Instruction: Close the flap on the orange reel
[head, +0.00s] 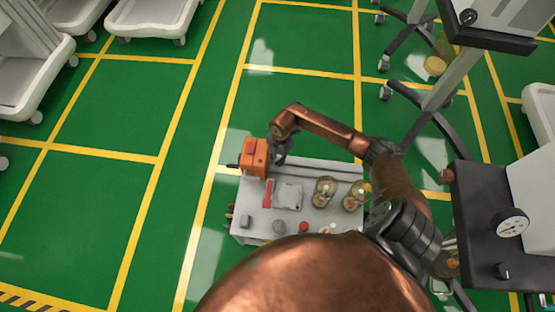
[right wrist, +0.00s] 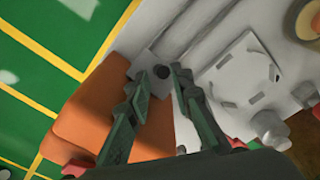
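The orange reel (head: 254,157) sits at the far left corner of the grey cart top (head: 318,167). My right gripper (head: 279,158) is close to the reel's right side, pointing down. In the right wrist view the reel's orange body (right wrist: 85,128) lies to the left of and behind my right gripper (right wrist: 160,74). Its two fingers stand apart with nothing held between them. A light grey plate with a dark round spot (right wrist: 162,73) shows between and beyond the fingertips; I cannot tell whether it is the flap. I cannot tell whether the fingers touch the reel. My left gripper is not in view.
The cart top also holds a red item (head: 267,193), a square grey plate (head: 289,196), two glass jars (head: 325,192) (head: 354,196) and small objects along the front. A dark stand with a gauge (head: 511,225) is at the right.

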